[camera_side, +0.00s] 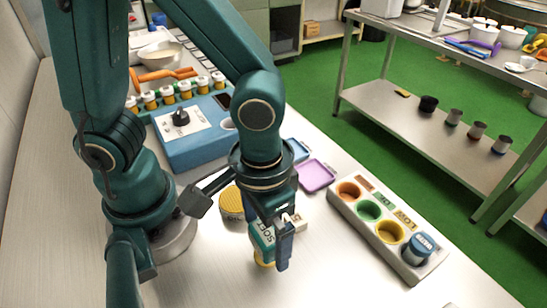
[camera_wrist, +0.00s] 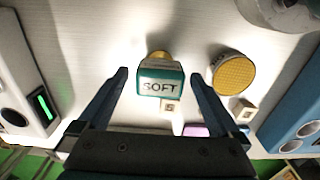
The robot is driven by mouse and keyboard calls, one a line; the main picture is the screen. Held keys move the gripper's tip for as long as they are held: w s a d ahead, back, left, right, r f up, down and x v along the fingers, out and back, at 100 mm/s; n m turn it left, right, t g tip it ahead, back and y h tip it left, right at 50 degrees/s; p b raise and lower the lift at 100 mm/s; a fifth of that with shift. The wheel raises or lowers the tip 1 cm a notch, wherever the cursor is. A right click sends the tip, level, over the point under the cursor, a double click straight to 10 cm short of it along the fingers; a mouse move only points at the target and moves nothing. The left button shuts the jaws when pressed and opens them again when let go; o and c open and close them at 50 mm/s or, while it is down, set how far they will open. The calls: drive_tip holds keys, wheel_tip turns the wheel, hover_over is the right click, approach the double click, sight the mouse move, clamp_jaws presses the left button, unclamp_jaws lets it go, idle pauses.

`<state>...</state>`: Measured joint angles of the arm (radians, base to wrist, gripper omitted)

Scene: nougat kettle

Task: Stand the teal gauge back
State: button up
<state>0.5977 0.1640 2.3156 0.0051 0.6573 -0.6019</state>
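The teal gauge (camera_side: 262,238) is a block lettered SOFT with a yellow-gold end, on the pale bench below my wrist. In the wrist view the gauge (camera_wrist: 160,85) lies between my two fingers, with a gap on each side. Its gold end points away from my palm. I cannot tell for sure whether it lies flat or tilts. My gripper (camera_side: 283,262) is open around it; in the side view the near finger hides part of it. A grey rack (camera_side: 374,240) at right has orange, green and yellow sockets bare, and a blue-capped gauge (camera_side: 421,246) in its end place.
A yellow-topped round piece (camera_wrist: 233,73) stands close to the gauge. Small pale blocks (camera_wrist: 243,111) lie nearby. A purple tray (camera_side: 317,175) and a blue control box (camera_side: 188,132) with a black knob stand farther back. Bench between gauge and rack is mostly clear.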

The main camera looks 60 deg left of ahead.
sight(266, 231)
drive_tip(key=shift+r, duration=0.1)
wheel_tip(266, 231, up, 11)
drive_tip(key=w+a+t, duration=0.1)
drive_tip(key=a+t, duration=0.4)
drive_tip(key=a, duration=0.5)
drive_tip(key=shift+w+a+t, duration=0.2)
drive_tip(key=shift+w+t, duration=0.1)
